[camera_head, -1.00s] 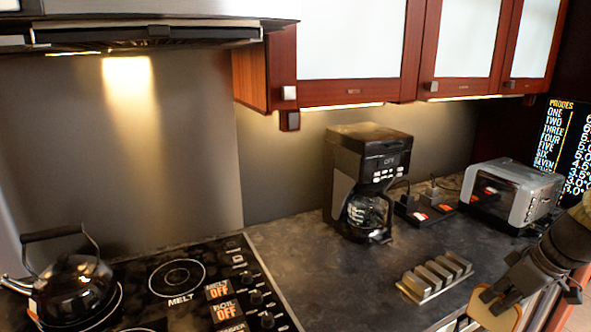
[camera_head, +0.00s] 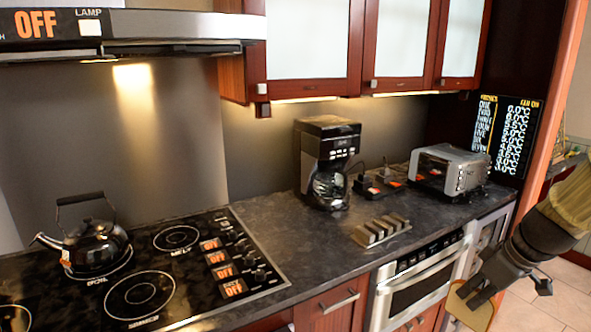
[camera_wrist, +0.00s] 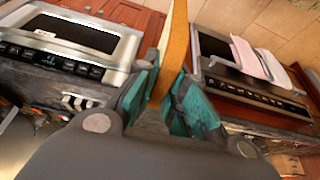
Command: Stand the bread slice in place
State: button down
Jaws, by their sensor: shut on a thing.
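The bread slice (camera_head: 470,308), tan with a brown crust, is in my gripper (camera_head: 481,289) at the lower right of the head view. My gripper is shut on it, in front of the counter's front edge and apart from the rack. In the wrist view the slice (camera_wrist: 175,45) stands nearly edge-on between the teal fingers (camera_wrist: 166,98). A small rack (camera_head: 381,232) with several upright grey dividers sits on the counter, left of and beyond my gripper in the head view. Its slots look empty.
A coffee maker (camera_head: 327,160) and a silver toaster (camera_head: 448,172) stand behind the rack. A kettle (camera_head: 92,243) sits on the cooktop (camera_head: 190,262) at left. A built-in drawer appliance (camera_head: 418,283) is under the counter. Pale towels (camera_wrist: 252,60) hang by another appliance.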

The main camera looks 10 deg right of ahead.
aim_at(453, 297)
jog(key=w+a+f, duration=0.2)
jog(key=w+f, duration=0.1)
jog(key=shift+a+f, duration=0.15)
jog(key=shift+f, duration=0.15)
jog(key=w+a+f+m+h, duration=0.1)
jog(key=w+a+f+m, duration=0.2)
jog(key=a+f, duration=2.1)
jog(key=shift+a+f+m+h, duration=0.35)
jog(key=shift+a+m, duration=0.25)
jog(key=shift+m, duration=0.3)
